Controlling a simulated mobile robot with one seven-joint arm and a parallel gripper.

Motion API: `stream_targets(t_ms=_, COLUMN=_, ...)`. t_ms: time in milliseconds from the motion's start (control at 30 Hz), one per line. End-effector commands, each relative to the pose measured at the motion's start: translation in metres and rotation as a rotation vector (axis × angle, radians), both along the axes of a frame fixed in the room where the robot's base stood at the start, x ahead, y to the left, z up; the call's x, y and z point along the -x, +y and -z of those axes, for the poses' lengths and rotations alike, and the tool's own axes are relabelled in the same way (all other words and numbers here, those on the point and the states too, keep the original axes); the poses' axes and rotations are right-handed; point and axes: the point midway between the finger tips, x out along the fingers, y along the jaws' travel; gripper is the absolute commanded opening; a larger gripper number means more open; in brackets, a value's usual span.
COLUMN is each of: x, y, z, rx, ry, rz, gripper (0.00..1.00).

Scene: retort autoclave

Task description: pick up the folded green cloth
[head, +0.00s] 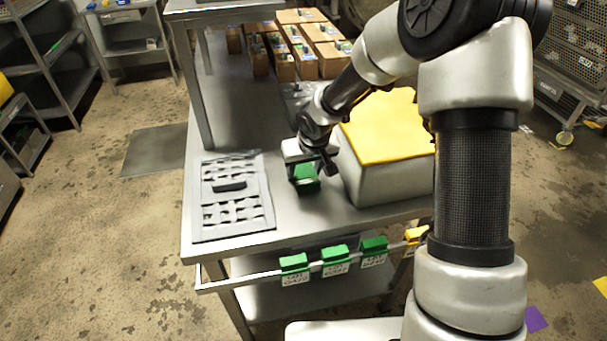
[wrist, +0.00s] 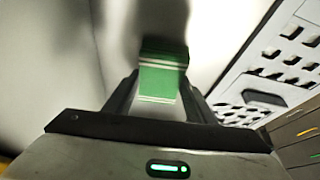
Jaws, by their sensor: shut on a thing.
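The folded green cloth (head: 306,184) is at my gripper on the steel table, just left of the white box. My gripper (head: 304,172) points down and is shut on the cloth. In the wrist view the green cloth (wrist: 160,80), with pale stripes, sits between the two dark fingers of my gripper (wrist: 160,100). I cannot tell whether the cloth touches the tabletop or is slightly raised.
A white box with a yellow top (head: 385,130) stands close right of my gripper. A grey slotted tray (head: 232,228) lies to the left. Cardboard boxes (head: 297,48) stand at the back. Green tags (head: 334,252) hang on the front rail. Bare steel (head: 238,110) lies behind the tray.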

Motion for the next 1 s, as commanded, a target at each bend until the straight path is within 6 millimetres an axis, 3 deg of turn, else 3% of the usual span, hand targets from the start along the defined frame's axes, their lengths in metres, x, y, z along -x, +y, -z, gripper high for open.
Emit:
stream_targets(t_ms=233, x=-0.001, y=0.000, z=-0.012, rx=-0.001, ry=-0.003, rz=0.001, gripper=0.28)
stream_targets(t_ms=500, x=-0.001, y=-0.001, z=-0.066, rx=0.000, ry=-0.005, rz=0.002, gripper=0.28)
stream_targets(t_ms=700, x=-0.001, y=0.000, z=-0.094, rx=0.000, ry=-0.002, rz=0.000, gripper=0.28)
stream_targets(t_ms=1000, x=0.000, y=0.000, z=-0.101, rx=0.000, ry=0.000, rz=0.000, gripper=0.28)
